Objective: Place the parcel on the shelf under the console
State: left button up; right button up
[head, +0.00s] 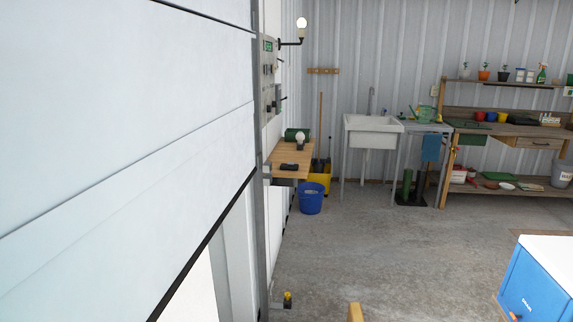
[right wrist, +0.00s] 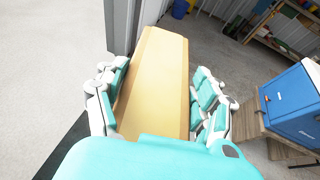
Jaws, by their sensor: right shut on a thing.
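The parcel (right wrist: 155,75) is a long tan box. In the right wrist view my right gripper (right wrist: 155,95) is shut on it, with teal finger pads on both long sides. A tan tip, likely the parcel's (head: 355,312), shows at the bottom edge of the head view. The console (head: 268,70) is a grey panel with a green display on the wall beside the large white door. Below it is a wooden shelf (head: 287,171), away from the parcel. A dark object (head: 289,167), a bulb (head: 300,141) and a green cylinder (head: 296,134) are on it. My left gripper is out of view.
A blue bucket (head: 311,199) and a yellow bucket (head: 320,178) stand by the shelf. A sink (head: 372,124) and workbench (head: 500,130) line the back wall. A blue box with a white lid (head: 535,285) is at the lower right. The middle floor is clear.

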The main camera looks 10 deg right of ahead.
aim_at(295, 160)
jog(key=i+l+u, duration=0.25)
jog(key=i+l, duration=0.75)
jog(key=i, duration=0.15)
jog(key=i+l+u, duration=0.3)
jog(key=i+l, duration=0.8)
jog(key=l, duration=0.1)
